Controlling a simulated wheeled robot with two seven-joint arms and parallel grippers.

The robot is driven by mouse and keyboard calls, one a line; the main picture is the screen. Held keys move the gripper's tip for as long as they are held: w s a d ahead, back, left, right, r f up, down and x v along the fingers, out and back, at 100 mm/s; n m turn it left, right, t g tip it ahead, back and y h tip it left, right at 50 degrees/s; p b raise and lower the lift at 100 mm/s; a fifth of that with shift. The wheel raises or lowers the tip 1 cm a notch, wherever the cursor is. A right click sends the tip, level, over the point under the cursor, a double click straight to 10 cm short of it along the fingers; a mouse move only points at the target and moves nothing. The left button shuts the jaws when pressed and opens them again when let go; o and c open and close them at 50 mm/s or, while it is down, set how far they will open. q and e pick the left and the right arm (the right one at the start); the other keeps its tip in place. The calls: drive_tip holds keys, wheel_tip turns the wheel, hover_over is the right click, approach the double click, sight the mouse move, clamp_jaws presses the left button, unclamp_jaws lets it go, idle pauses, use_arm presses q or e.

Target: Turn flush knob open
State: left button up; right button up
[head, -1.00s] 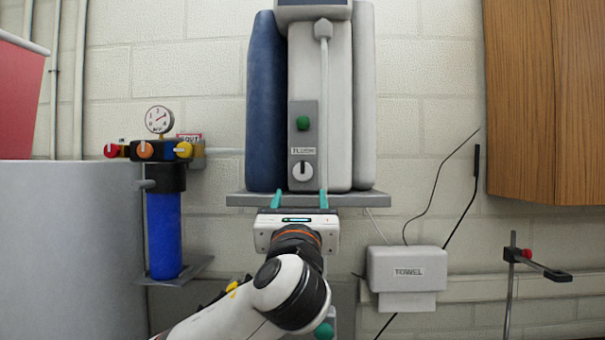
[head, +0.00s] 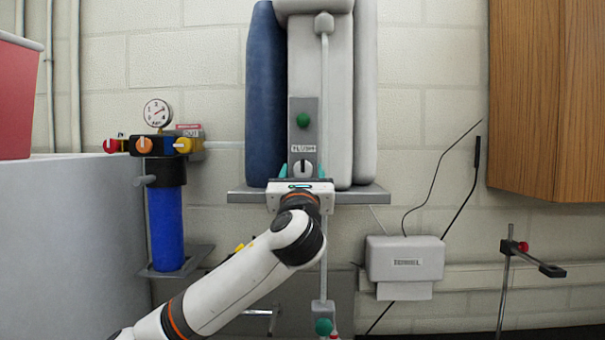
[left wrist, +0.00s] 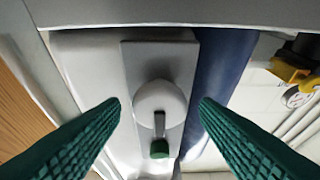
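The flush knob (head: 302,167) is a white round dial with a dark upright pointer, on a grey plate under the "FLUSH" label (head: 303,148). In the left wrist view the knob (left wrist: 160,106) lies between my finger pads, its pointer toward the green button (left wrist: 159,149). My left gripper (head: 302,173) is open in front of the knob, with one teal finger on each side. In the left wrist view both green ribbed fingers are apart, with clear gaps to the knob. My right gripper is not in view.
The unit stands on a grey shelf (head: 360,194) just behind my left gripper. A filter with a gauge (head: 157,113) is at left, a towel dispenser (head: 405,260) at lower right. A wooden cabinet (head: 545,100) hangs at right.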

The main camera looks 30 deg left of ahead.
use_arm(q)
drive_tip(key=c, duration=0.9)
drive_tip(key=shift+o, duration=0.2)
drive_tip(key=shift+n+y, duration=0.3)
drive_tip(key=shift+n, duration=0.2)
drive_tip(key=n+g+y+b, duration=0.1)
drive_tip(key=n, duration=0.3)
drive_tip(key=shift+d+g, duration=0.15)
drive_tip(key=shift+g, duration=0.25)
drive_tip(key=n+g+y, duration=0.1)
drive_tip(key=n, duration=0.1)
drive_tip(key=n+g+y+b, duration=0.1)
drive_tip(key=n, duration=0.2)
drive_tip(key=shift+w, duration=0.15)
drive_tip(key=n+g, duration=0.1)
drive_tip(key=n, duration=0.2)
drive_tip(key=n+g+b, duration=0.1)
drive_tip(key=n+g, duration=0.1)
drive_tip(key=n, duration=0.1)
drive_tip(key=shift+d+r+n+y, duration=0.15)
drive_tip(key=shift+n+y, duration=0.15)
drive_tip(key=shift+n, duration=0.1)
drive_tip(key=n+g, duration=0.1)
drive_tip(key=n, duration=0.1)
drive_tip(key=n+h, duration=0.1)
drive_tip(key=n, duration=0.2)
drive_tip(key=shift+r+n+g, duration=0.1)
drive_tip(key=shift+n+g, duration=0.2)
drive_tip(key=shift+g, duration=0.1)
